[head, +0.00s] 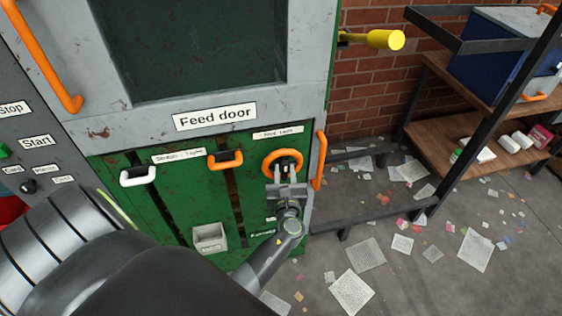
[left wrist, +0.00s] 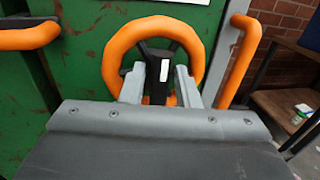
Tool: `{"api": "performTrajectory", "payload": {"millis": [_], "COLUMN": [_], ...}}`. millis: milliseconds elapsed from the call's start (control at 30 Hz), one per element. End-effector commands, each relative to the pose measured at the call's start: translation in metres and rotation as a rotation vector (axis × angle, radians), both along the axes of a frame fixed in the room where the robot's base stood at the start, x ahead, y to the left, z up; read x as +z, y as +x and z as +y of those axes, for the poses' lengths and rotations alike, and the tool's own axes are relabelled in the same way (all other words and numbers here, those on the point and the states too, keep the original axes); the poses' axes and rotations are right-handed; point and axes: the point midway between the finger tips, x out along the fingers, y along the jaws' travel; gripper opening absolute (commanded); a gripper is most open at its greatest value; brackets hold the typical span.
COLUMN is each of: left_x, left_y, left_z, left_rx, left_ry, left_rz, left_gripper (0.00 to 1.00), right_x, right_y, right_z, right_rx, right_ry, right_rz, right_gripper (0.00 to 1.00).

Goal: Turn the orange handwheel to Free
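The orange handwheel (head: 283,153) is on the green lower panel of the machine, under a small label. It also shows in the left wrist view (left wrist: 152,24), with a black hub and spokes and a white mark in the middle. My left gripper (head: 285,186) is at the wheel's lower part. In the left wrist view its two fingers (left wrist: 159,86) are apart, one on each side of the white mark, in front of the lower rim. I cannot tell whether they touch the wheel. My right gripper is not in view.
An orange upright handle (head: 319,160) is close to the right of the wheel. An orange slider handle (head: 225,160) and a white one (head: 137,176) are to the left. A yellow lever (head: 385,39) sticks out at upper right. Papers litter the floor beside a shelf (head: 480,105).

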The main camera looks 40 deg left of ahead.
Motion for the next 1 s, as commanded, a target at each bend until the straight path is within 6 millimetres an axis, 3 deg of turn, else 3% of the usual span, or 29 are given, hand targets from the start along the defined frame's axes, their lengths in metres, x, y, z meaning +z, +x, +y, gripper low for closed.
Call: {"api": "performTrajectory", "payload": {"millis": [400,633,1000], "left_x": [0.0,0.0,-0.004], "left_y": [-0.001,0.0,-0.001], "left_z": [-0.003,-0.003,-0.002], "left_rx": [0.001,0.0,0.0], "left_ry": [0.0,-0.001,-0.04], "left_rz": [0.0,-0.001,-0.047], "left_gripper": [0.29,0.0,0.0], "right_x": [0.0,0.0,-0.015], "right_y": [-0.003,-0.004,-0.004], "right_z": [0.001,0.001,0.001], "right_rx": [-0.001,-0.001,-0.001], "right_ry": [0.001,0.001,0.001], "right_rz": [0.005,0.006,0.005], "right_gripper": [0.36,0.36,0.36]}}
